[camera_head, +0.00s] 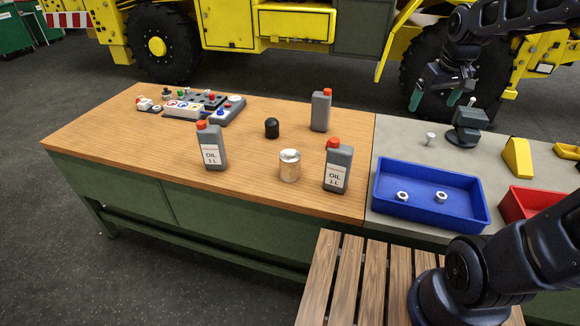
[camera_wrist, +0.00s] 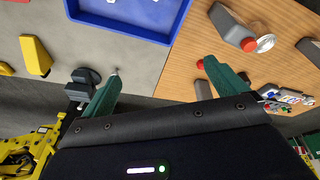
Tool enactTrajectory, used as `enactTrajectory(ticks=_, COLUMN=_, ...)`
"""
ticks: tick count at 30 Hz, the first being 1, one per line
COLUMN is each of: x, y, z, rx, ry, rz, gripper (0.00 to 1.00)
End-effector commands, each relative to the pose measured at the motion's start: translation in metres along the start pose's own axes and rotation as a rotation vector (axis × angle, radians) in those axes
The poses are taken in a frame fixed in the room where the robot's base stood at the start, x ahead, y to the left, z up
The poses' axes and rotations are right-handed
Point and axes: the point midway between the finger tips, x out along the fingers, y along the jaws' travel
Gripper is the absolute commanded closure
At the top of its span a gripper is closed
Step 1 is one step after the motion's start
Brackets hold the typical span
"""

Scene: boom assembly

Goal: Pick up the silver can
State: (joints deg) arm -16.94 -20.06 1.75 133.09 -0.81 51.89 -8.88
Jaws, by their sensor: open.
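The silver can (camera_head: 290,166) stands upright on the wooden bench top between two grey oil bottles. In the wrist view it appears at the upper right as a shiny round shape (camera_wrist: 266,43), beside a bottle with a red cap. My gripper (camera_head: 436,99) is at the upper right of the head view, raised above the back of the grey bench, well to the right of the can. In the wrist view its two green fingers (camera_wrist: 160,88) are spread wide with nothing between them.
Grey oil bottles with red caps stand at the left (camera_head: 211,146), back (camera_head: 321,110) and right (camera_head: 338,166) of the can; the right one is close. A black cylinder (camera_head: 272,128) stands behind it. A blue tray (camera_head: 431,212) with nuts, a vise (camera_head: 468,127) and a yellow wedge (camera_head: 517,158) occupy the grey bench.

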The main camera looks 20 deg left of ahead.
Motion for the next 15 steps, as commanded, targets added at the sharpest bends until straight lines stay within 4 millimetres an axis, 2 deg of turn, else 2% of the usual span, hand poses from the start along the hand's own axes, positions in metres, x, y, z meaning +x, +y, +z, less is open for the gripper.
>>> enactTrajectory(ticks=1, x=0.008, y=-0.01, z=-0.013, rx=-0.041, ry=-0.013, rz=-0.009, gripper=0.03)
enactTrajectory(ticks=6, x=0.033, y=-0.044, z=-0.053, rx=-0.174, ry=-0.046, rz=-0.035, gripper=0.03)
enactTrajectory(ticks=11, x=0.06, y=-0.083, z=-0.087, rx=-0.299, ry=-0.073, rz=-0.059, gripper=0.03)
enactTrajectory(ticks=15, x=0.086, y=-0.123, z=-0.112, rx=-0.409, ry=-0.098, rz=-0.08, gripper=0.03)
